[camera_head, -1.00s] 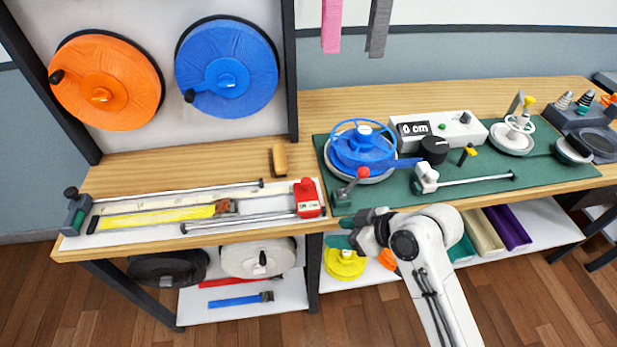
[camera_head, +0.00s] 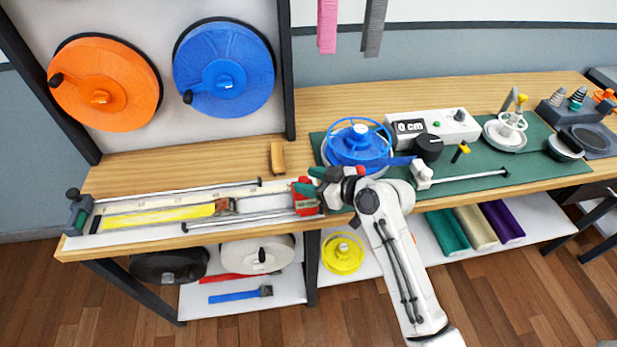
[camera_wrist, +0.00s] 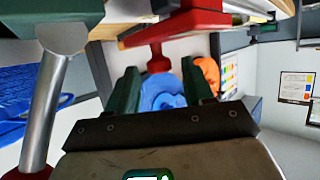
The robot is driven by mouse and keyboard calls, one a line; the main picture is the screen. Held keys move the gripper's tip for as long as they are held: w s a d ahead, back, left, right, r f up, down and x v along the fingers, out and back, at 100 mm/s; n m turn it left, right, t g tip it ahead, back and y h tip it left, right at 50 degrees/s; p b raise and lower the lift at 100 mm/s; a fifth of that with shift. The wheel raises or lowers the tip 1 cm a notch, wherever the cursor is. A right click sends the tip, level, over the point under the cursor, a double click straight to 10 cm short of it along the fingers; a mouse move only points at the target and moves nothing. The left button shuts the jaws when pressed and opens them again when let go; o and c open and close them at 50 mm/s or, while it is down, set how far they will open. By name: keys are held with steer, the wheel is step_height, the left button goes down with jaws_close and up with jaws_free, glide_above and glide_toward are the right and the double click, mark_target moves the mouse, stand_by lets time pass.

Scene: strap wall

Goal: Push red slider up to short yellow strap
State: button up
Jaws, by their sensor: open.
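The red slider (camera_head: 306,203) stands at the right end of the measuring rail on the bench, partly hidden by my gripper. The short yellow strap (camera_head: 160,216) lies flat along the rail to its left; a gap separates its right end from the slider. My gripper (camera_head: 310,181) is at the slider's upper right side, fingers open and pointing left. In the wrist view the red slider (camera_wrist: 178,27) and its red knob (camera_wrist: 158,62) show beyond the two green fingers (camera_wrist: 160,88). I cannot tell whether the fingers touch it.
A lever with a silver rod (camera_wrist: 45,100) stands close to my gripper in the wrist view. A wooden block (camera_head: 278,157) lies behind the rail. Metal rods (camera_head: 240,222) run along the rail.

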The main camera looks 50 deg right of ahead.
steer(key=shift+w+a+f, duration=0.1)
steer(key=shift+w+f, duration=0.05)
steer(key=shift+w, duration=0.25)
jaws_close()
stand_by(0.4)
